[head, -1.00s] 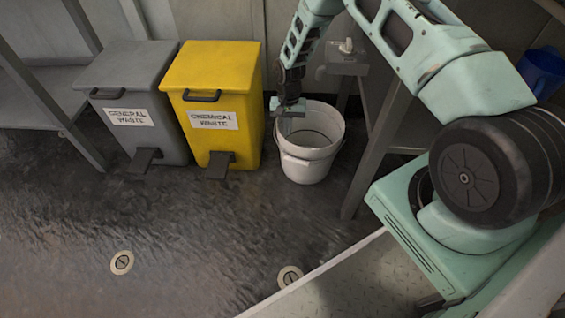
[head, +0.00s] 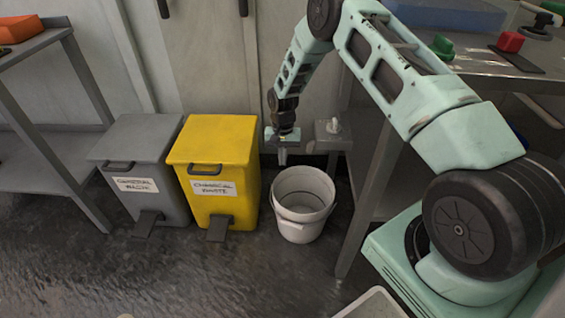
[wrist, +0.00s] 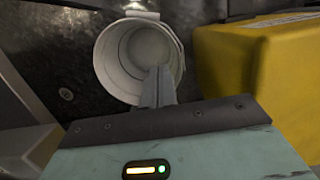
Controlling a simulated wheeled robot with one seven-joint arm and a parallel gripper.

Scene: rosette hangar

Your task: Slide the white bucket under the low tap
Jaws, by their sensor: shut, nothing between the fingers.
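The white bucket (head: 302,205) stands upright on the floor, right of the yellow bin, with its handle hanging at the front. The low tap (head: 333,132) is a grey fitting with a white knob on the back wall, behind and slightly right of the bucket. My gripper (head: 282,157) is shut and empty. It hangs above the bucket's back left rim, apart from it in the head view. In the wrist view the shut fingers (wrist: 157,85) overlap the bucket's open mouth (wrist: 120,45); the bucket looks empty.
The yellow chemical waste bin (head: 213,185) stands close left of the bucket, with the grey general waste bin (head: 143,170) beyond it. A steel table leg (head: 365,210) stands close on the right.

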